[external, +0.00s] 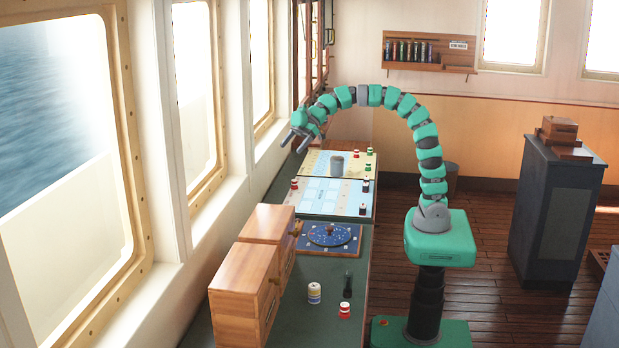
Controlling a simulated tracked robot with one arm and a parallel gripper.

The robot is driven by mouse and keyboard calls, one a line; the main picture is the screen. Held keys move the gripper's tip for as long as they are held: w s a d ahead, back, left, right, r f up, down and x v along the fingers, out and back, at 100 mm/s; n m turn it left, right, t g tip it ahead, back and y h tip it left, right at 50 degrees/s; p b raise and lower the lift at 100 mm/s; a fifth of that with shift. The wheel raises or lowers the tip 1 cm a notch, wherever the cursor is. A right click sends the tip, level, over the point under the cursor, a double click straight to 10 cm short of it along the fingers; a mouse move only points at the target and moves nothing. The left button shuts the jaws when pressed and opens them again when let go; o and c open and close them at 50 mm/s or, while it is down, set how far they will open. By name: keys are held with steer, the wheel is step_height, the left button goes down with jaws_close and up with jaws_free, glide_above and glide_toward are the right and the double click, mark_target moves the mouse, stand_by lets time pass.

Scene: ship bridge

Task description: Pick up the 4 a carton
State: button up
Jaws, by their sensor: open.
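I cannot make out any thing clearly marked as a carton in the external view. My gripper (294,146) is open, at the end of my green and grey arm, which arches over to the left. It hangs in the air near the window side, above the far part of the long counter (348,238). Nothing shows between its fingers. Small red and white pieces, such as one near the front (344,311), and a yellow, white and blue can-like piece (314,293) stand on the counter.
Wooden cabinets (245,290) stand at the counter's near left. A blue round chart (329,236), a map (325,198) and a grey cup (337,165) lie along it. A dark cabinet (550,215) stands at the right. Wooden floor (490,230) between is mostly clear.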

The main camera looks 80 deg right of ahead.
step_height(320, 180, down, 16)
steer(key=w+a+n+g+y+p, duration=0.1)
steer(key=w+a+n+g+y, duration=0.1)
steer(key=n+g+y, duration=0.25)
steer(key=shift+n+t, duration=0.25)
steer(key=shift+n, duration=0.3)
steer(key=shift+p+x, duration=0.6)
steer(key=shift+x, duration=6.45)
steer(key=shift+w+d+f, duration=0.1)
steer(key=shift+f, duration=0.1)
steer(key=c, duration=1.3)
